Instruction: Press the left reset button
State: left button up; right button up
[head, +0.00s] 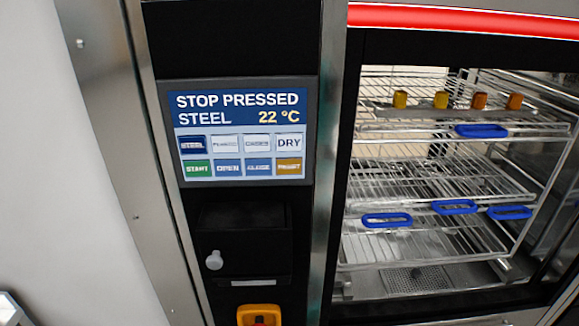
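The washer's touch screen (244,131) is on a black control column left of the glass door. It reads "STOP PRESSED", "STEEL" and "22 °C". Below the text are two rows of buttons. The orange button (289,166) at the lower right of the screen appears to be labelled RESET; its lettering is blurred. A green START button (197,169) is at the lower left of the screen. Neither of my grippers is in view, and nothing covers the screen.
A grey knob (214,260) sticks out below the screen. A yellow-orange fitting (259,315) is at the bottom edge. Wire racks (433,182) with blue-handled and orange items stand behind the door glass. A plain pale wall (70,180) is at the left.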

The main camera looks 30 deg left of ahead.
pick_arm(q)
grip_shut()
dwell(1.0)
